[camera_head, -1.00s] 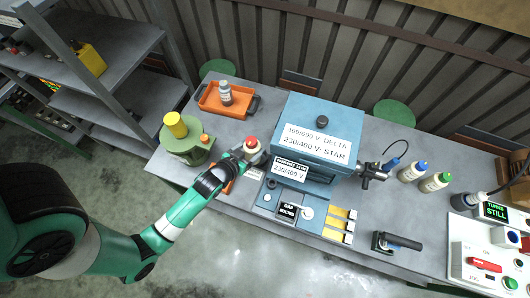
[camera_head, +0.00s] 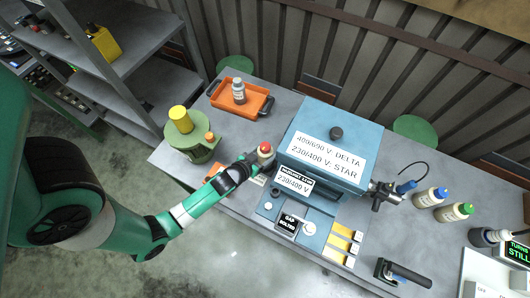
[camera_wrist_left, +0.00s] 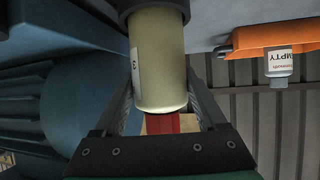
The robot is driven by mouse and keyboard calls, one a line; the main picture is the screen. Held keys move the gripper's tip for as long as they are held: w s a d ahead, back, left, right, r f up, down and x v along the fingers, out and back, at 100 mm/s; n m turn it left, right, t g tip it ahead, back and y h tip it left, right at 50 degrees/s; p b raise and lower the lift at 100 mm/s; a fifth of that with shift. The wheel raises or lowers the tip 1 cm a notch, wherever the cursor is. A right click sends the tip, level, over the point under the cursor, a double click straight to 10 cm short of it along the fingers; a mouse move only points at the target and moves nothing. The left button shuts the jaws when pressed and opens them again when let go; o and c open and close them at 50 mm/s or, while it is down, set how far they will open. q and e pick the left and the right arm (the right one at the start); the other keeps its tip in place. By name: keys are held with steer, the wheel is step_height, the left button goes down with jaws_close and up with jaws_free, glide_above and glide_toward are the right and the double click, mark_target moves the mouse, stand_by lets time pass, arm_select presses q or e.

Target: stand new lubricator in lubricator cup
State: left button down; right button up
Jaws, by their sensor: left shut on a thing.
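The new lubricator (camera_head: 264,149) has a red top and stands out at the tip of my left gripper (camera_head: 257,160), left of the blue motor box. In the left wrist view the lubricator (camera_wrist_left: 158,60) is a cream cylinder with a red end, between the two fingers of the gripper (camera_wrist_left: 162,105), which is shut on it. Its far end meets a dark grey ring (camera_wrist_left: 122,8), probably the lubricator cup; how deep it sits is hidden. My right gripper is not in view.
An orange tray (camera_head: 262,109) holds a grey-white bottle (camera_head: 239,91), labelled EMPTY in the left wrist view (camera_wrist_left: 278,66). A green round stand (camera_head: 181,143) with a yellow cylinder (camera_head: 180,119) is left of my gripper. The blue box (camera_head: 335,140) is close on the right.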

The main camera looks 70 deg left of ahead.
arm_select(q)
steer(key=shift+f, duration=0.95)
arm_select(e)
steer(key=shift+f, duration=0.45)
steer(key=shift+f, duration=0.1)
arm_select(q)
steer(key=shift+f+b, duration=0.2)
steer(key=shift+b, duration=0.2)
jaws_free()
steer(key=shift+r, duration=0.15)
